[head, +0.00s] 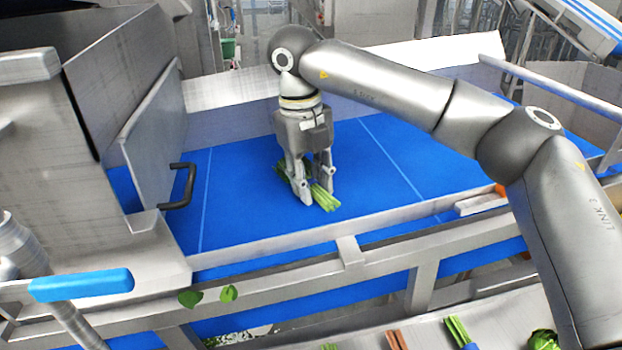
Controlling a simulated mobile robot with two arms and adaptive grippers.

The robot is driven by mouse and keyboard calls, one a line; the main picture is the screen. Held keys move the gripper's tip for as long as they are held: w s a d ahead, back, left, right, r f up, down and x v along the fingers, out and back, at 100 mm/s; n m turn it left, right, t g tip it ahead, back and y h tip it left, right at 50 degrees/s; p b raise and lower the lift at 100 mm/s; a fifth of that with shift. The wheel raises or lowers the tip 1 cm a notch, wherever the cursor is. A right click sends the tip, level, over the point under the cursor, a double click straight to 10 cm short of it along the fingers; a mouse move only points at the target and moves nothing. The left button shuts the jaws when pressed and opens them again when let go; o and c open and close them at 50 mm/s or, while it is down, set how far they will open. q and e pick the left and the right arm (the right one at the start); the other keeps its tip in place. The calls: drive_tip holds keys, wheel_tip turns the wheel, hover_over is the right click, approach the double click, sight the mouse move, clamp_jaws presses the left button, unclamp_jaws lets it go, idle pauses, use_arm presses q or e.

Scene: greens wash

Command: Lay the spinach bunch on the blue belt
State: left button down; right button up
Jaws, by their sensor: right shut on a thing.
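The blue belt (245,198) runs across the middle of the head view between metal side walls, with thin pale lines across it. My right gripper (318,193) points down over the belt and is shut on the spinach bunch (325,198). Its light green stems stick out toward the front right, and some dark leaves show behind the fingers. The fingers hide the bunch's middle. The bunch is at or just above the belt surface; I cannot tell whether it touches. My left gripper is not in view.
A metal housing with a black handle (182,186) stands at the left. A metal rail (350,236) edges the belt's front. Loose leaves (228,293) lie on a lower ledge. Below, a tray holds green stems (458,330) and other vegetables. The belt is bare on both sides of the gripper.

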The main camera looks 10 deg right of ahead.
drive_tip(key=o, duration=1.1)
drive_tip(key=shift+s, duration=0.1)
